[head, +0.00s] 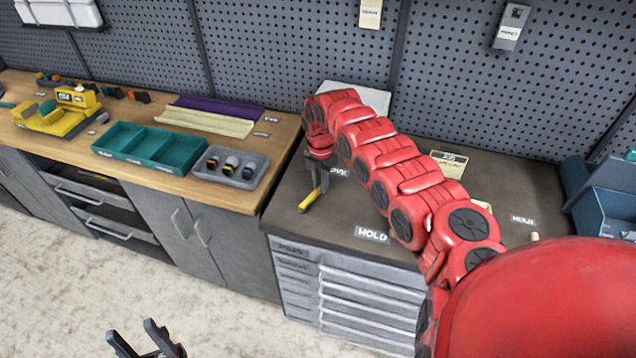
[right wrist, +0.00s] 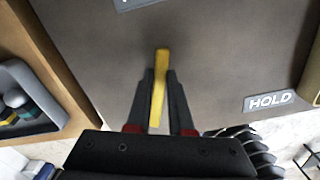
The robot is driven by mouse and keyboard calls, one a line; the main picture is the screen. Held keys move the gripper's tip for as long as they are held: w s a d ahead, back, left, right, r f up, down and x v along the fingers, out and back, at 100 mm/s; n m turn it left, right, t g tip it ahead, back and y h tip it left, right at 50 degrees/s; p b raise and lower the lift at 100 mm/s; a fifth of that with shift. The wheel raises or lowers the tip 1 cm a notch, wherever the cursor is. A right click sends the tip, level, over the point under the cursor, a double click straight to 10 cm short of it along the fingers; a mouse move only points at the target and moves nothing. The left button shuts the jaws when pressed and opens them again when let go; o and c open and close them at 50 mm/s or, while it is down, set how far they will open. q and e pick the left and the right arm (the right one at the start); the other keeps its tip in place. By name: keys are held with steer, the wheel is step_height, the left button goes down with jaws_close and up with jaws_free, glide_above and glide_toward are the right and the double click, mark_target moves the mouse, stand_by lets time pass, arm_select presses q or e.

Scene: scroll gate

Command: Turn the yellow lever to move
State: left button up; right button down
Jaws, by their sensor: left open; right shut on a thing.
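The yellow lever (head: 310,199) shows at the left part of the dark worktop in the head view, at the end of my red right arm. In the right wrist view the yellow lever (right wrist: 159,85) stands between the two dark fingers. My right gripper (right wrist: 157,100) is shut on the lever; it also shows in the head view (head: 314,190). The lever's base is hidden by the gripper. A "HOLD" label (head: 371,235) lies on the worktop to the right of the lever. My left gripper (head: 142,338) is open and empty, low in front of the cabinets.
A wooden bench (head: 213,196) on the left bears a teal tray (head: 112,142), a grey tray (head: 262,161) with small items and a yellow device (head: 84,97). Blue bins (head: 603,205) stand at the right. A pegboard wall (head: 260,60) closes the back.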

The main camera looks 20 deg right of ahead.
steer(key=shift+w, duration=0.1)
steer(key=c, duration=0.8)
jaws_free()
step_height(320, 180, up, 17)
steer(key=b, duration=0.4)
steer(key=shift+r+b, duration=0.2)
steer(key=shift+b, duration=0.1)
